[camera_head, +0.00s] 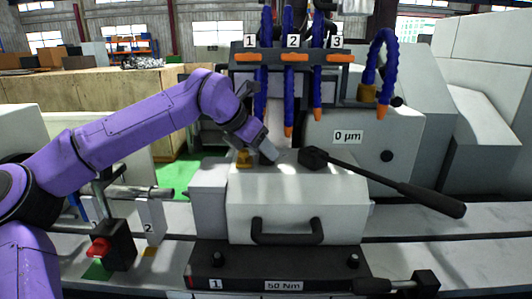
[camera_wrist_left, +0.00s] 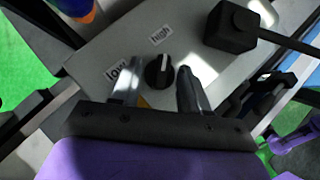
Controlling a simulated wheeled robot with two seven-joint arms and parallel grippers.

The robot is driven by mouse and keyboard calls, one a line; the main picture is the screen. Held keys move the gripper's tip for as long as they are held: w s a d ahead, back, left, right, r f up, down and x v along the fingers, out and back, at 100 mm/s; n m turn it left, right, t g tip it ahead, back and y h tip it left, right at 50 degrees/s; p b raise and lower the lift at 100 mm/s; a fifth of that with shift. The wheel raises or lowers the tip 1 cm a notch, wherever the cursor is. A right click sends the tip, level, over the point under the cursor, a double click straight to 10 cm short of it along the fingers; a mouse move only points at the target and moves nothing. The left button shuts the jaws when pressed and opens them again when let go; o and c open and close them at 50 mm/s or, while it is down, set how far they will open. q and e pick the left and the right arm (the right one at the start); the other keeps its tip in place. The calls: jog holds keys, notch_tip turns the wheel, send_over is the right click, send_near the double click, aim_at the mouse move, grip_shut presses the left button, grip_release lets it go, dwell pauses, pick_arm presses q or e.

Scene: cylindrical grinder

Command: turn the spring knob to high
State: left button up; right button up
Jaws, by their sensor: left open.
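The spring knob (camera_wrist_left: 158,71) is a round black knob with a pale pointer line, on the grey top of a machine block in the left wrist view. A "low" label (camera_wrist_left: 115,70) is at its left and a "high" label (camera_wrist_left: 160,35) beyond it. The line points roughly up in that view, between the labels. My left gripper (camera_wrist_left: 157,74) is open, with one finger on each side of the knob; I cannot tell whether they touch it. In the head view my left gripper (camera_head: 266,152) reaches the block's top (camera_head: 297,195) and the knob is not clearly visible. My right gripper is not in view.
A black lever (camera_head: 385,178) stretches right from its hub on the block, near my left gripper. Blue coolant hoses (camera_head: 289,80) hang from a numbered bracket behind. A black handle (camera_head: 287,230) is on the block's front. A red-buttoned fixture (camera_head: 105,248) stands left.

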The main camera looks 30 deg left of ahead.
pick_arm(q)
jog(key=p+v, duration=0.2)
jog(key=v, duration=0.4)
jog(key=shift+r, duration=0.1)
jog(key=shift+s+a+r+p, duration=0.1)
jog(key=shift+s+r+p, duration=0.15)
jog(key=shift+r+p, duration=0.1)
jog(key=shift+s, duration=0.1)
